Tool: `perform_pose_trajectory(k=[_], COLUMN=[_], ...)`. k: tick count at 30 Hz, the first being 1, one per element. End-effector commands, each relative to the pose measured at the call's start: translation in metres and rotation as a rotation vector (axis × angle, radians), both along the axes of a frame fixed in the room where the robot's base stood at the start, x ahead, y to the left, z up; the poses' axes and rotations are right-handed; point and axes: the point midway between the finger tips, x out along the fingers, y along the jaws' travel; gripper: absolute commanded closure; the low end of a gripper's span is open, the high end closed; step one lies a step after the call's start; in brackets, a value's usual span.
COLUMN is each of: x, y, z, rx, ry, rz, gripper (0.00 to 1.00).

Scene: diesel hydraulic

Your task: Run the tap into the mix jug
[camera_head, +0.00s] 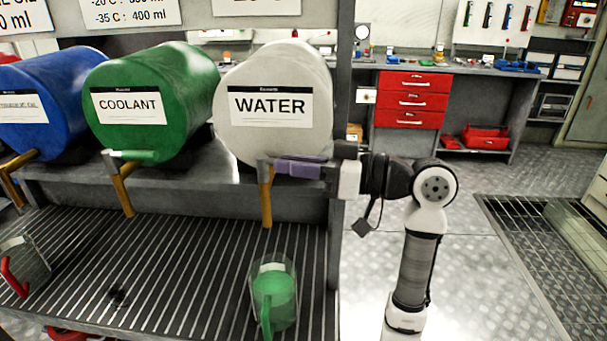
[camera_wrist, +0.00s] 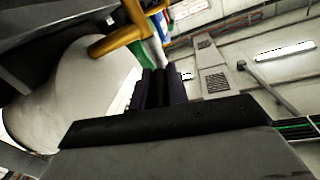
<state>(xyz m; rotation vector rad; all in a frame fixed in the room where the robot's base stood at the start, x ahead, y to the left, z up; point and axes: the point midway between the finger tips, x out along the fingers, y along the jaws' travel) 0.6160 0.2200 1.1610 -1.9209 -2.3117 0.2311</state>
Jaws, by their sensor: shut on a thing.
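The white WATER barrel (camera_head: 280,125) lies on the shelf with a brass tap (camera_head: 266,200) pointing down at its front. My gripper (camera_head: 280,166) reaches in from the right and is shut on the water tap's handle, which is mostly hidden by the fingers. In the wrist view, my gripper's dark fingers (camera_wrist: 158,85) close around a pale lever (camera_wrist: 156,50) beside the brass tap (camera_wrist: 115,42). A clear jug with a green handle (camera_head: 272,295) stands on the slatted rack under the water tap. Its inside looks green. I cannot make out a stream from the spout.
A green COOLANT barrel (camera_head: 150,100) with a green tap lever (camera_head: 135,156) and a blue barrel (camera_head: 40,105) lie to the left. A clear jug with a red handle (camera_head: 22,265) stands at the rack's left. A shelf post (camera_head: 340,100) rises close to my gripper.

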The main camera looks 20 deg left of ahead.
Motion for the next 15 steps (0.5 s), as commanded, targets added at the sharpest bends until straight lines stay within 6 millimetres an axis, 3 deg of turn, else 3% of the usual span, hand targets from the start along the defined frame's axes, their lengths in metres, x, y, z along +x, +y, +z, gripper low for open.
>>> perform_pose_trajectory(k=[6, 15], x=[-0.01, -0.012], y=[0.001, 0.001], z=[-0.001, 0.001], rx=[0.0, 0.002], ry=[-0.008, -0.003], rz=[-0.191, -0.255], gripper=[1.0, 1.0])
